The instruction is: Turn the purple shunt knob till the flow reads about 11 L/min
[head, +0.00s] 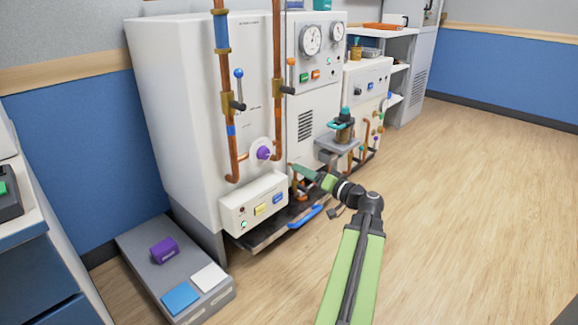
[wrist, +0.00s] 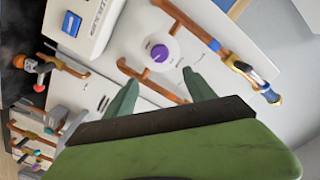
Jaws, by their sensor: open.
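The purple shunt knob (head: 264,153) sits on a round white plate on the front of the tall white cabinet, between two copper pipes. In the wrist view the purple knob (wrist: 160,53) shows ahead of the fingers, with dark marks on the panel around it. My gripper (head: 297,168) is in front of the cabinet, to the right of and a little below the knob in the head view. In the wrist view my gripper (wrist: 163,86) is open and empty, its two green fingers apart and not touching the knob. I cannot make out a flow reading.
Copper pipes with a blue-handled valve (head: 238,90) and an orange-handled valve (head: 290,77) flank the knob. A white box with buttons (head: 254,203) juts out below. A grey platform (head: 205,305) stands at lower left. The wooden floor (head: 470,200) at right is clear.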

